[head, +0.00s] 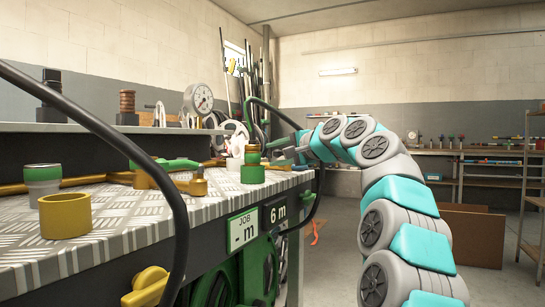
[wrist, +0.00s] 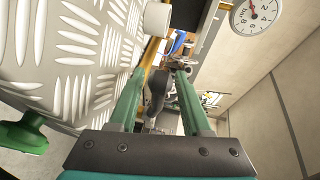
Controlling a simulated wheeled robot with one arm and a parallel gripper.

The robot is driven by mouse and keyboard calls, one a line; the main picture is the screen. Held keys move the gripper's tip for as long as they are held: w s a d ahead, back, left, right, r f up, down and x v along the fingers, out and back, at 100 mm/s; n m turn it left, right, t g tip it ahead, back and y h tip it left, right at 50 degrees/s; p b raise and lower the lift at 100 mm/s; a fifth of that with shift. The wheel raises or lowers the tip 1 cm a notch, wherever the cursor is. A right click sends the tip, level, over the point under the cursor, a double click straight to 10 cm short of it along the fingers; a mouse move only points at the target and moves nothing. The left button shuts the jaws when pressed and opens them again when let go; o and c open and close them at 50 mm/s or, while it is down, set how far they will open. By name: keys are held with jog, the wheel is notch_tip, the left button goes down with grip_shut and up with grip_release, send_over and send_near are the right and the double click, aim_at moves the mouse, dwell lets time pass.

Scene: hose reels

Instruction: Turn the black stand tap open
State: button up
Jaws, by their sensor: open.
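My gripper (wrist: 160,76) is open in the wrist view, its two green fingers pointing away from the camera. A dark, rounded upright part (wrist: 157,88), which looks like the black stand tap, shows between the fingers. I cannot tell whether either finger touches it, and its lower part is unclear. In the head view my gripper (head: 284,146) is small and partly hidden at the far end of the metal bench, beside a green-collared fitting. I cannot pick out the black tap clearly there.
The tread-plate bench (head: 125,222) carries a brass cup (head: 65,216), a green-banded fitting (head: 42,182) and brass pipework. A black hose (head: 150,165) crosses the near view. A cardboard box (head: 472,235) stands on the floor at right.

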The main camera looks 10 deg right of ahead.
jog(key=shift+w+a+f, duration=0.2)
jog(key=shift+w+a, duration=0.2)
jog(key=shift+w, duration=0.2)
jog(key=shift+c, duration=0.3)
grip_shut()
dwell(0.8)
